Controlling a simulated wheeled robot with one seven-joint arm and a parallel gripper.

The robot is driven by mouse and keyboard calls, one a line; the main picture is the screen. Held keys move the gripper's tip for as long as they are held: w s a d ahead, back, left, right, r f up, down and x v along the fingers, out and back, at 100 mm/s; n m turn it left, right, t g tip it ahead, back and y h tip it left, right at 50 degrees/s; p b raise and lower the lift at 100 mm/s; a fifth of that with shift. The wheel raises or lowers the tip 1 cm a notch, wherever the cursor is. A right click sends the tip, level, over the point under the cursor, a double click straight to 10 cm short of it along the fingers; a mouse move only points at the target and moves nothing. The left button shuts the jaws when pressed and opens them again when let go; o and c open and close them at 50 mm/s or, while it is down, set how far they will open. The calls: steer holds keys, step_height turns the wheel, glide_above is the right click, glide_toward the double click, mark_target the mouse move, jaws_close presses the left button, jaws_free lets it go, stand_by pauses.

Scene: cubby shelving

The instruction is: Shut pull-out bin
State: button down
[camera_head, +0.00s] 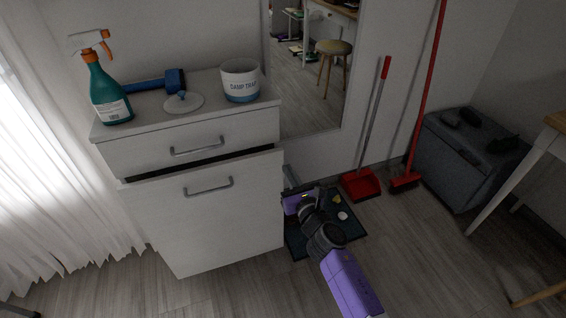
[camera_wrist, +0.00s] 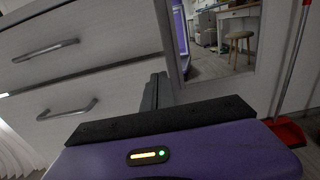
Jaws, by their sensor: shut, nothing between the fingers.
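The pull-out bin is the tall lower front (camera_head: 215,225) of a white cabinet, with a metal bar handle (camera_head: 208,188). It stands a little proud of the cabinet, with a dark gap along its top edge. In the wrist view the bin front (camera_wrist: 85,90) and its handle (camera_wrist: 67,109) fill the left side. My gripper (camera_head: 289,178) is beside the right edge of the bin front, partly hidden behind it. In the wrist view my gripper fingers (camera_wrist: 155,92) are shut and empty, close to the cabinet side. I cannot tell whether they touch it.
The cabinet's upper drawer (camera_head: 190,148) looks closed. A spray bottle (camera_head: 107,92), a lid (camera_head: 183,102) and a damp trap tub (camera_head: 240,82) stand on top. A mirror (camera_head: 310,65), a red dustpan (camera_head: 360,185), a broom (camera_head: 405,180) and a grey box (camera_head: 465,160) are to the right.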

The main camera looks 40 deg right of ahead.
mark_target(280, 156)
steer(key=shift+b+x, duration=0.5)
steer(key=shift+x, duration=2.1)
steer(key=b+x, duration=0.1)
steer(key=x, duration=0.3)
steer(key=shift+f+b, duration=0.2)
steer(key=shift+b, duration=0.15)
steer(key=shift+w+d+r, duration=0.1)
steer(key=shift+w+r, duration=0.15)
steer(key=shift+r, duration=0.05)
